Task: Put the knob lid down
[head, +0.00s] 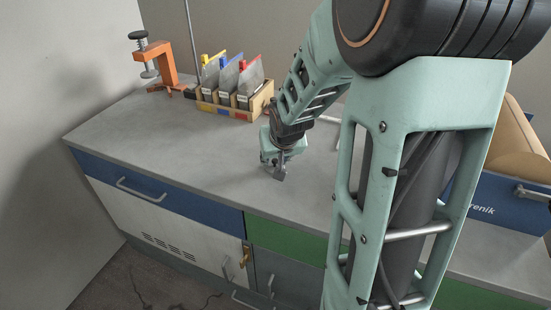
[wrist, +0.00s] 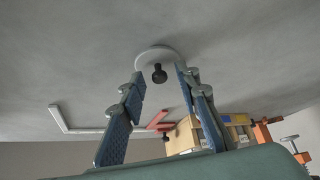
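The knob lid shows in the wrist view as a pale round disc (wrist: 170,52) with a black knob (wrist: 159,73). It appears to rest flat on the grey bench top (head: 190,140). My gripper (wrist: 160,82) is open, its two blue-padded fingers spread wide on either side of the knob. I see no finger touching the knob, and nothing is held. In the head view my gripper (head: 273,170) is low over the middle of the bench, and I cannot make out the lid there.
A wooden rack (head: 238,112) with grey dividers and coloured tabs stands behind my gripper. An orange clamp (head: 161,66) is at the back left. A blue box (head: 508,200) is on the right. A pale angled bar (wrist: 75,129) lies nearby. The bench's left part is clear.

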